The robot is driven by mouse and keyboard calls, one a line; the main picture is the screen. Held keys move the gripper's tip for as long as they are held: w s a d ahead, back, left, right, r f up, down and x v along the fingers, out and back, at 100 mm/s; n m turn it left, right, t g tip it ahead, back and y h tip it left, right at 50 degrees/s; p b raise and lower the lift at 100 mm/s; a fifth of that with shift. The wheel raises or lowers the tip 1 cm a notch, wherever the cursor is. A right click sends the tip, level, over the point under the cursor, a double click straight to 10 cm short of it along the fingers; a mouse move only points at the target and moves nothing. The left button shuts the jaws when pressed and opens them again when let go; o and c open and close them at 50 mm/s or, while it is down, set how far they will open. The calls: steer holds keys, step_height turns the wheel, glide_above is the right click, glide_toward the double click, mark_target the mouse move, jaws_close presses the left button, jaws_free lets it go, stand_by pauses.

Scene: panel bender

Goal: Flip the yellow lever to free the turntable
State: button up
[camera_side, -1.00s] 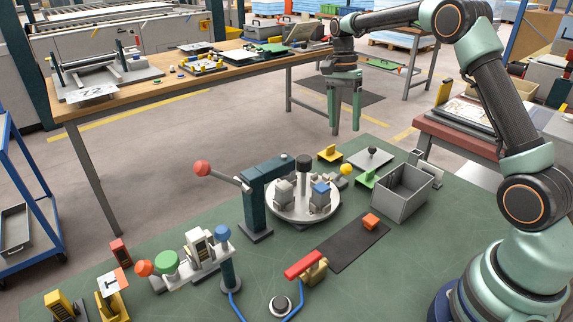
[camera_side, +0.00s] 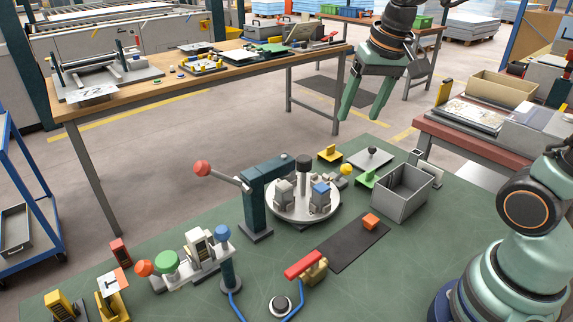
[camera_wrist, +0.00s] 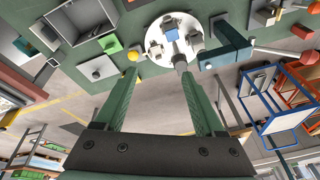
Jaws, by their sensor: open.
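The yellow lever shows as a round yellow knob (camera_side: 346,169) at the right rear edge of the turntable (camera_side: 300,216). The turntable is a pale round disc carrying grey blocks and a blue-topped one. My gripper (camera_side: 362,118) is open and empty, high above and behind the knob, its fingers tilted downward. In the wrist view the yellow knob (camera_wrist: 133,56) lies beyond the tip of the left finger, apart from it. The turntable (camera_wrist: 153,48) shows beyond and between the fingers of my gripper (camera_wrist: 156,78).
A teal post (camera_side: 257,208) with a red-knobbed arm stands left of the turntable. A grey bin (camera_side: 402,204), a green bracket (camera_side: 368,179) and a yellow bracket (camera_side: 329,155) are close to the knob. An orange block (camera_side: 371,221) lies on a black mat in front.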

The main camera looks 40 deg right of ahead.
steer(key=s+a+f+n+t, duration=0.2)
steer(key=s+a+n, duration=0.1)
steer(key=s+n, duration=0.15)
steer(key=n+g, duration=0.4)
steer(key=g, duration=0.2)
glide_above(342, 174)
steer(key=d, duration=0.2)
step_height(342, 174, down, 8)
steer(key=shift+m, duration=0.25)
steer(key=f, duration=1.2)
steer(key=shift+w+a+f, duration=0.1)
steer(key=shift+w+a, duration=0.05)
steer(key=shift+a, duration=0.1)
jaws_close()
steer(key=shift+d, duration=0.15)
